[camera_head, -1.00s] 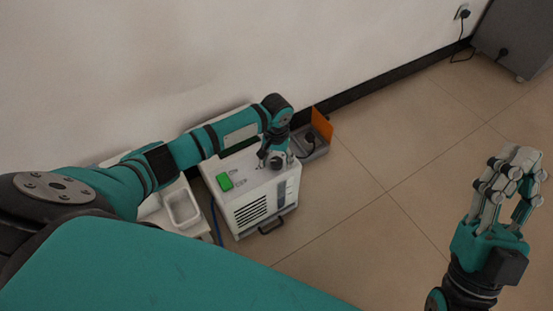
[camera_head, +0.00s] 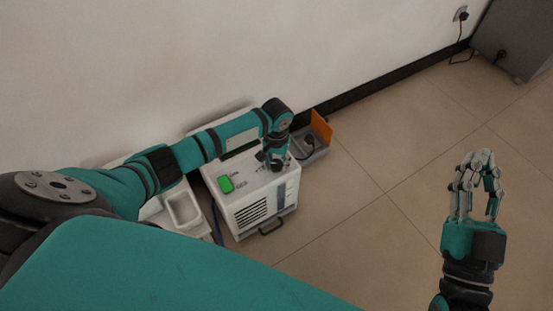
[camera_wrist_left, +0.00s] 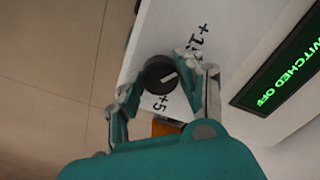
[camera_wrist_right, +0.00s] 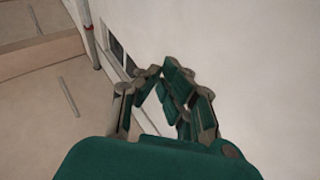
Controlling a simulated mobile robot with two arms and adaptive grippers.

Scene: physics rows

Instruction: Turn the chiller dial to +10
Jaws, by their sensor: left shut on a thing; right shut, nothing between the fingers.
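The white chiller (camera_head: 262,203) stands on the floor against the wall. Its black dial (camera_wrist_left: 160,75) has a white pointer line and shows in the left wrist view, with "+15" printed above right and "+5" below. The pointer line points right, between these two marks, towards the finger. Any mark there is hidden by the finger. My left gripper (camera_wrist_left: 157,79) is shut on the dial, one finger on each side; in the head view (camera_head: 274,163) it is over the chiller's top right part. My right gripper (camera_head: 477,158) is shut and empty above the floor at right.
A dark display (camera_wrist_left: 285,65) on the chiller reads "SWITCHED OFF" in green. A grey box with an orange lid (camera_head: 321,125) and a plug stands just right of the chiller. A white tray (camera_head: 184,209) is at left. The middle floor is clear.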

